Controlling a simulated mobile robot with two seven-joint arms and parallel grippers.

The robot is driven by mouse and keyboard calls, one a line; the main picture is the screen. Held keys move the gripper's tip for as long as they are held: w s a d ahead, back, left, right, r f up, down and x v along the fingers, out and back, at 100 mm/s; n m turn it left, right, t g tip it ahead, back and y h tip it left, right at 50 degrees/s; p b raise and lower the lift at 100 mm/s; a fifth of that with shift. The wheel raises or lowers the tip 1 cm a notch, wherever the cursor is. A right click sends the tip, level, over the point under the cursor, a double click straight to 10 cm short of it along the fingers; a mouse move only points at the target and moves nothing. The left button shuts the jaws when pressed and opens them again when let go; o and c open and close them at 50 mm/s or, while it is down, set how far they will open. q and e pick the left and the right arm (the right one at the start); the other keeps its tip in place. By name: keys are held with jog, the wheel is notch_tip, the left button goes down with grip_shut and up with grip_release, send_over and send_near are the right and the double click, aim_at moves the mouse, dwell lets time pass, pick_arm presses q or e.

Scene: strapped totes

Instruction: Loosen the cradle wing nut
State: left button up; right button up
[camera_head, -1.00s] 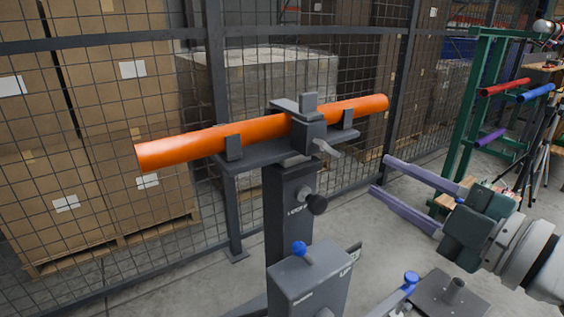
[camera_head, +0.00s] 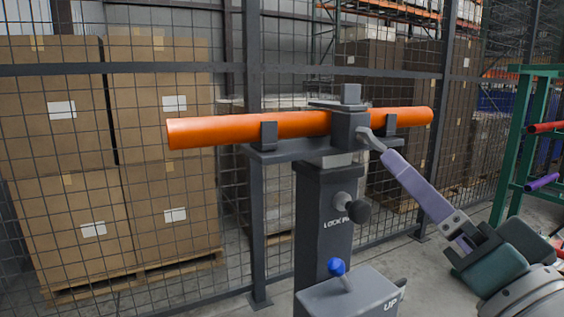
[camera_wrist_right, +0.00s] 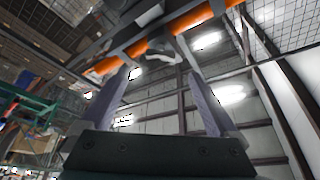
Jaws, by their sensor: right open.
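The orange tube (camera_head: 290,124) lies across a dark grey cradle (camera_head: 285,156) on a post, under a clamp block (camera_head: 347,124). The cradle wing nut (camera_head: 372,141), a light grey lever, sticks out from the right of the clamp. My right gripper (camera_head: 390,158) reaches up from the lower right, its purple fingertips right beside the wing nut. In the right wrist view my open fingers (camera_wrist_right: 156,56) spread toward the orange tube (camera_wrist_right: 207,14), with the light wing nut between or just beyond the tips. Contact cannot be told. My left gripper is out of view.
A black knob (camera_head: 358,211) sits on the post below the cradle. A grey box with a blue-topped lever (camera_head: 337,267) stands in front. A wire mesh fence with stacked cartons (camera_head: 62,110) is behind. A green rack (camera_head: 532,150) stands at the right.

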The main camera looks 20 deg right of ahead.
jog(key=x, duration=0.9)
jog(key=shift+p, duration=0.3)
jog(key=shift+c, duration=0.2)
jog(key=c, duration=1.3)
jog(key=shift+n+t+y, duration=0.3)
jog(key=shift+n+y, duration=0.5)
jog(key=shift+n, duration=0.7)
jog(key=shift+c, duration=0.2)
jog(key=o, duration=1.4)
jog(key=shift+s, duration=0.1)
jog(key=b, duration=0.1)
send_near(378, 145)
jog(key=shift+s+a, duration=0.1)
jog(key=shift+s, duration=0.2)
